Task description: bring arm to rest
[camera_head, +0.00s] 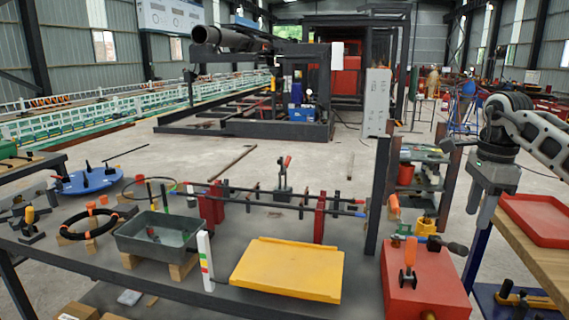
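My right arm (540,130) comes in from the right edge and bends down at the wrist. My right gripper (480,207) hangs with its grey fingers pointing down, in front of the gap between the black shelf post and the wooden bench. No object shows between the fingers. The gap between them is too small and edge-on to tell whether they are open or shut. My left arm and gripper are not in view.
A dark table holds a yellow tray (288,270), a grey bin (158,233), a rebar cage (275,199) and a black ring (90,224). A red tray (538,218) lies on the wooden bench at right.

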